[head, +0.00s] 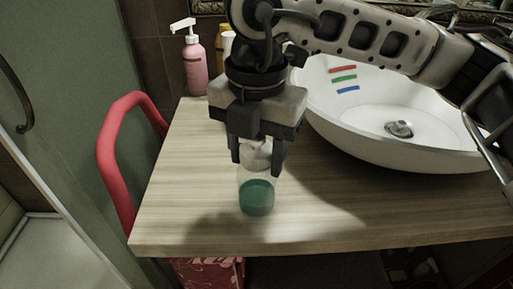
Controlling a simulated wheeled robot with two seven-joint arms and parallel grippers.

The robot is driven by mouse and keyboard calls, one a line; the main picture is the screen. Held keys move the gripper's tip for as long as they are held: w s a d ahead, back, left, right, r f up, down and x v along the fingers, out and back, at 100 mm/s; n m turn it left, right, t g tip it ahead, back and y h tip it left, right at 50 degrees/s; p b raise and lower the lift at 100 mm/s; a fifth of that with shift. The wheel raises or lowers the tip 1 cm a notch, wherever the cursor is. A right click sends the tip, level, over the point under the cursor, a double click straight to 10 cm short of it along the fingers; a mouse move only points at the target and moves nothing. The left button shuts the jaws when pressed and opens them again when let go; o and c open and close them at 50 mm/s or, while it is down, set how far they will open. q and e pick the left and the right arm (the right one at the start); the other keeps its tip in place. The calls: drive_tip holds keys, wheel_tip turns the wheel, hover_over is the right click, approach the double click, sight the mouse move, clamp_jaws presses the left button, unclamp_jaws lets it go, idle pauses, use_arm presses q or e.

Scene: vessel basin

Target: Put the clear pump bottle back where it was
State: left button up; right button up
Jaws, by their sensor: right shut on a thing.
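The clear pump bottle (257,192) with green liquid in its lower part is upright over the front left part of the wooden counter (190,215). My right gripper (257,160) points down and is shut on the bottle at its white pump top, which is partly hidden between the fingers. I cannot tell whether the bottle's base touches the counter or hangs just above it. My left gripper is not in view.
A pink pump bottle (195,68) stands at the back left, with a yellowish container (227,42) beside it, partly hidden by my arm. The white basin (400,125) with red, green and blue strips fills the right. A red curved handle (108,150) stands left of the counter.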

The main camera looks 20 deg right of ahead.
drive_tip(key=shift+f, duration=0.1)
drive_tip(key=o, duration=1.3)
drive_tip(key=shift+r, duration=0.2)
wheel_tip(320, 180, up, 12)
drive_tip(key=shift+f, duration=0.1)
